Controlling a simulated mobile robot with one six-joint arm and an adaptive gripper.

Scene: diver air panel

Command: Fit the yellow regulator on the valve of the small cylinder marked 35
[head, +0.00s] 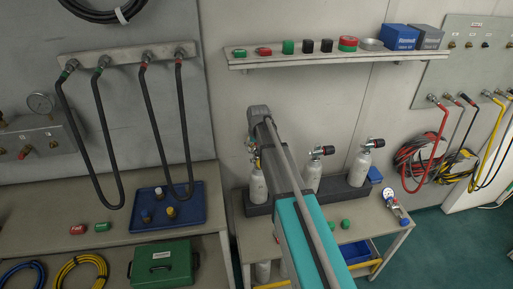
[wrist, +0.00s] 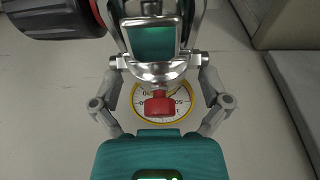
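The yellow regulator (wrist: 157,72) shows in the wrist view as a chrome body with a yellow-rimmed gauge (wrist: 136,102) and a red knob (wrist: 158,104). My gripper (wrist: 160,64) has its fingers closed on both sides of the chrome body. A black handwheel with a red band (wrist: 62,16) is just beyond it, upper left. In the head view my arm hides most of my gripper, which is at the top of the left cylinder (head: 257,187). The marking 35 is not readable on any cylinder. Whether the regulator touches or sits on the valve, I cannot tell.
Two more cylinders (head: 312,176) (head: 359,168) with black-and-red handwheels stand to the right in a dark rack (head: 335,193). Another gauge assembly (head: 394,203) lies at the bench's right edge. A shelf (head: 310,58) runs above. A blue tray (head: 190,216) lies on the left bench.

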